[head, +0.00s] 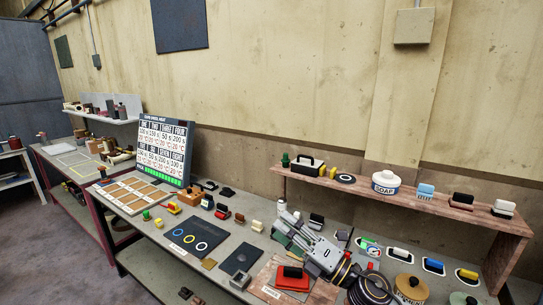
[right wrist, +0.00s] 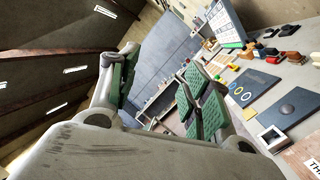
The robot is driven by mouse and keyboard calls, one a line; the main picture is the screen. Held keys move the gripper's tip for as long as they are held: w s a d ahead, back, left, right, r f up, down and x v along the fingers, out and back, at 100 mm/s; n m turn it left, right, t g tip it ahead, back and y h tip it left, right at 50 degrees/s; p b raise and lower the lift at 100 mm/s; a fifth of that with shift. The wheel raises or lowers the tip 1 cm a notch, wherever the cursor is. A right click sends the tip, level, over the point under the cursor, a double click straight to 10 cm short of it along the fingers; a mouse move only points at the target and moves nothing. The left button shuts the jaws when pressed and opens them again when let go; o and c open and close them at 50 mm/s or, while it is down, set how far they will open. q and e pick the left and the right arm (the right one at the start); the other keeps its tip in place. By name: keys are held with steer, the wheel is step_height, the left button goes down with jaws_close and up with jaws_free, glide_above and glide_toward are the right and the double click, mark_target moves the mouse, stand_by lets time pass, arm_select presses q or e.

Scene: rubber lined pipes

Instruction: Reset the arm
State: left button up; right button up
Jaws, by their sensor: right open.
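My right gripper (head: 288,228) reaches over the workbench (head: 225,229) from the lower right in the head view. Its fingers point up and left. In the right wrist view the green-padded fingers of the same gripper (right wrist: 160,92) stand wide apart, with nothing between them. The gripper is open and empty. It hides part of the bench top behind it. My left gripper is not in view.
A dark mat with coloured rings (head: 186,238), a red block (head: 292,272) and several small items crowd the bench around the gripper. A sign board (head: 166,148) stands at the back left. A wooden shelf (head: 425,205) with a soap jar (head: 385,184) runs behind on the right.

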steer(key=w+d+f+m+t+h, duration=0.2)
steer(key=d+m+t+h, duration=0.1)
steer(key=d+m+h, duration=0.4)
steer(key=w+d+f+m+t+h, duration=0.1)
steer(key=d+f+m+t+h, duration=0.2)
steer(key=m, duration=0.6)
steer(key=s+d+f+m+g+h, duration=0.3)
steer(key=d+f+m+h, duration=0.1)
steer(key=f+m, duration=0.15)
steer(key=s+d+f+m+g+h, duration=0.2)
steer(key=d+f+m+h, duration=0.2)
steer(key=f, duration=0.3)
steer(key=s+f+m+g+y, duration=0.1)
steer(key=s+f+m+g, duration=0.2)
steer(key=s+f+g, duration=0.5)
steer(key=s+f+m+g, duration=0.25)
steer(key=s+f, duration=0.35)
steer(key=s, duration=0.6)
step_height(320, 180, down, 34)
steer(key=s+r+g, duration=0.1)
steer(key=s, duration=0.2)
steer(key=s+d+f, duration=0.2)
steer(key=s+f, duration=0.8)
steer(key=s, duration=0.1)
steer(key=s+d+f+g, duration=0.1)
steer(key=s+d+f, duration=0.1)
steer(key=s+f, duration=0.8)
steer(key=shift+s+d, duration=0.35)
steer(key=shift+s, duration=0.15)
